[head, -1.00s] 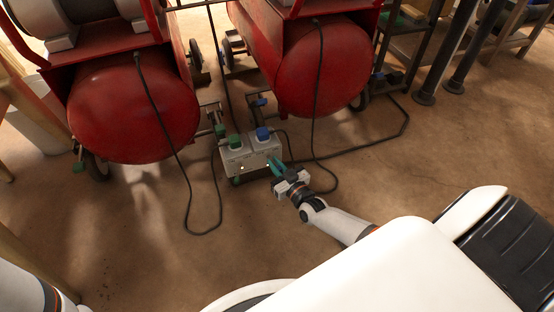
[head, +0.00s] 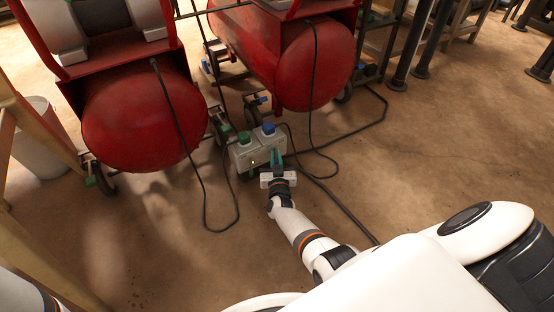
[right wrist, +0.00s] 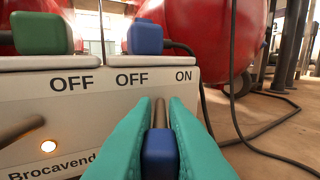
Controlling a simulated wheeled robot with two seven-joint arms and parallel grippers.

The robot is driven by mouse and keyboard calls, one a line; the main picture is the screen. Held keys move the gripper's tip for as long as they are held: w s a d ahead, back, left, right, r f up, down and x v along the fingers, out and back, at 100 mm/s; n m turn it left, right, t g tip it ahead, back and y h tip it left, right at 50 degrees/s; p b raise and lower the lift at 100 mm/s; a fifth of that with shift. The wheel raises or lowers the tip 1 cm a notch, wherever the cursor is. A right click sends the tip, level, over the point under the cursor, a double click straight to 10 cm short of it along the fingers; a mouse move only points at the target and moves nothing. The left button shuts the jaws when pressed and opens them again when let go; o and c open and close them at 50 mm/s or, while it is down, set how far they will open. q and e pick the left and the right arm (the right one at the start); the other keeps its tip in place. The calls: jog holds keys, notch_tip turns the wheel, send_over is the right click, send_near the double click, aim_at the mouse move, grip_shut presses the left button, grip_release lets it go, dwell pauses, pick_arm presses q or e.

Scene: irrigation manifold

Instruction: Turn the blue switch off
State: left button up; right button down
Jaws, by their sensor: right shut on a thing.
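The pale control box (head: 243,157) sits low on the floor in front of the red tanks; its panel (right wrist: 85,115) fills the left of the right wrist view. The blue switch (right wrist: 160,156) has a blue-tipped lever that points toward the camera, below the OFF and ON labels. My right gripper (right wrist: 163,112), with teal fingers, is shut on it, one finger on each side. My right gripper also shows at the box front in the head view (head: 277,157). My left gripper is not in view.
A blue plug (right wrist: 145,38) and a green plug (right wrist: 38,33) stand on top of the box. A lamp (right wrist: 48,147) glows orange at the left. A second lever is partly visible there. Black cables (head: 331,198) lie on the floor right of the box. Red tanks (head: 143,120) stand behind.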

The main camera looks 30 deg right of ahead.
jog(key=shift+h, duration=0.3)
jog(key=c, duration=1.4)
grip_release()
jog(key=shift+c, duration=0.2)
jog(key=shift+s+a, duration=0.1)
